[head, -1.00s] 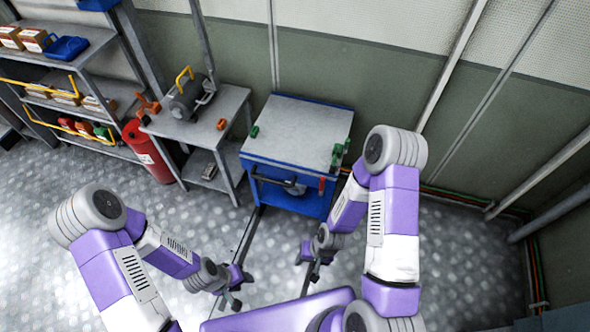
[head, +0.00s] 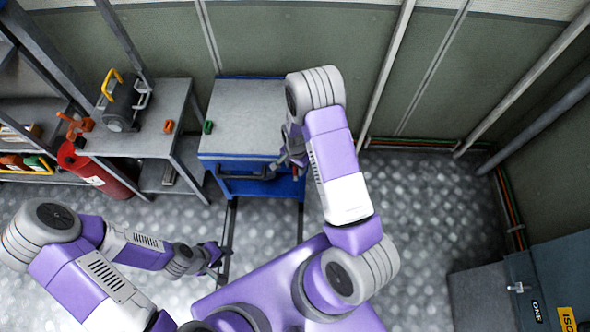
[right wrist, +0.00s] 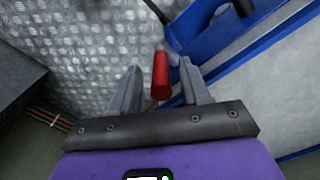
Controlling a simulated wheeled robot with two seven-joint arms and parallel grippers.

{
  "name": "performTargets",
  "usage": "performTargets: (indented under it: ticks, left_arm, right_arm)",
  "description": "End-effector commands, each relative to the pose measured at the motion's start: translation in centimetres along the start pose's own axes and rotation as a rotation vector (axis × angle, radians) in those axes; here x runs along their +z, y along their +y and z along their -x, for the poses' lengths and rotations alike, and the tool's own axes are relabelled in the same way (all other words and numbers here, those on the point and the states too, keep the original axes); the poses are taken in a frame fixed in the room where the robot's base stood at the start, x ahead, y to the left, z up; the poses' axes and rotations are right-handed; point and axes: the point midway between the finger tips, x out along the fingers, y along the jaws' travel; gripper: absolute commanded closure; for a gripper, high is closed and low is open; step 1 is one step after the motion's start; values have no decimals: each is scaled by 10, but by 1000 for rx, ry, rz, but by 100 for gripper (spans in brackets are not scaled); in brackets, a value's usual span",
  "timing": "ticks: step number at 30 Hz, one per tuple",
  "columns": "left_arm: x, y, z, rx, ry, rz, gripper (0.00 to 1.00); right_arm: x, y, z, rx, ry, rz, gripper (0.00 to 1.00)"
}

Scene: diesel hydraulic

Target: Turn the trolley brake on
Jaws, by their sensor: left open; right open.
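The blue trolley (head: 245,115) with a grey top stands against the wall in the head view. Its blue side also shows in the right wrist view (right wrist: 215,40). A red brake handle (right wrist: 161,78) at the trolley's side lies between the two fingers of my right gripper (right wrist: 160,66) in the right wrist view. The fingers are open, with a gap on both sides of the handle. My left gripper (head: 216,260) is open and empty, low over the floor.
A grey side table (head: 150,140) with a motor-like machine stands left of the trolley, with a red fire extinguisher (head: 95,170) beside it. Shelves are at far left. A dark cabinet (head: 550,290) is at lower right. The floor right of the trolley is clear.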

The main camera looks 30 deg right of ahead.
Motion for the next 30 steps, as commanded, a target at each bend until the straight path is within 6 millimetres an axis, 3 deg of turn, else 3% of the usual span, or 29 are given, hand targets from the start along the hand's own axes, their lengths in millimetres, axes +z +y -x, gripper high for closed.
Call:
performTargets:
  ticks: [6, 15, 24, 30]
  left_arm:
    - [-1, -3, -7, 0, 1, 0, 57]
    - [-1, -2, -7, 0, 1, 0, 57]
    - [-1, -3, -7, 0, 1, 0, 57]
    - [0, -3, -7, 0, 1, 0, 57]
  right_arm:
    - [0, 0, -23, -1, -1, -1, 54]
    - [0, 0, -25, -2, 0, 0, 54]
    - [0, 0, -25, -1, 0, 0, 98]
    - [0, 0, -25, -1, 0, 0, 100]
